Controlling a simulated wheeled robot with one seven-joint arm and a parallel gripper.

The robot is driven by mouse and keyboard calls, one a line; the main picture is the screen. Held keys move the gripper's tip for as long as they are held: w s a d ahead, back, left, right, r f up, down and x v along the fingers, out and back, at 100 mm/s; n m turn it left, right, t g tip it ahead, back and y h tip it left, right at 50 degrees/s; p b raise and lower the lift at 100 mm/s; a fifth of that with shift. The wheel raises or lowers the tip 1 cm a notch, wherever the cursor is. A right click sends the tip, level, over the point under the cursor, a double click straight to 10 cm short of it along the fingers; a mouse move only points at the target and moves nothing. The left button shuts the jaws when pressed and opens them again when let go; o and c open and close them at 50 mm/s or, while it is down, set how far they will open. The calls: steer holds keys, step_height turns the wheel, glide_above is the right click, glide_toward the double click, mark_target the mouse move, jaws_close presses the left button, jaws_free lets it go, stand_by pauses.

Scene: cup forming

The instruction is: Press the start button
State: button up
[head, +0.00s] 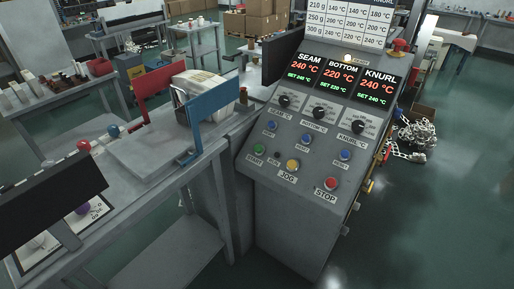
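The start button is the green button (260,149) at the left end of the lowest button row on the sloped grey control panel (256,185). A small label below it appears to read START. On the same row are a small dark knob (278,155), a yellow JOG button (293,165) and a red STOP button (331,183). Nothing touches or covers the green button. My gripper is not in view.
Blue buttons (345,155) and black knobs (358,127) sit higher on the panel. Displays (340,78) read SEAM 240, BOTTOM 220, KNURL 240, matching their set values. A grey machine bench (150,165) with red and blue plates adjoins left. Floor (440,220) is open right.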

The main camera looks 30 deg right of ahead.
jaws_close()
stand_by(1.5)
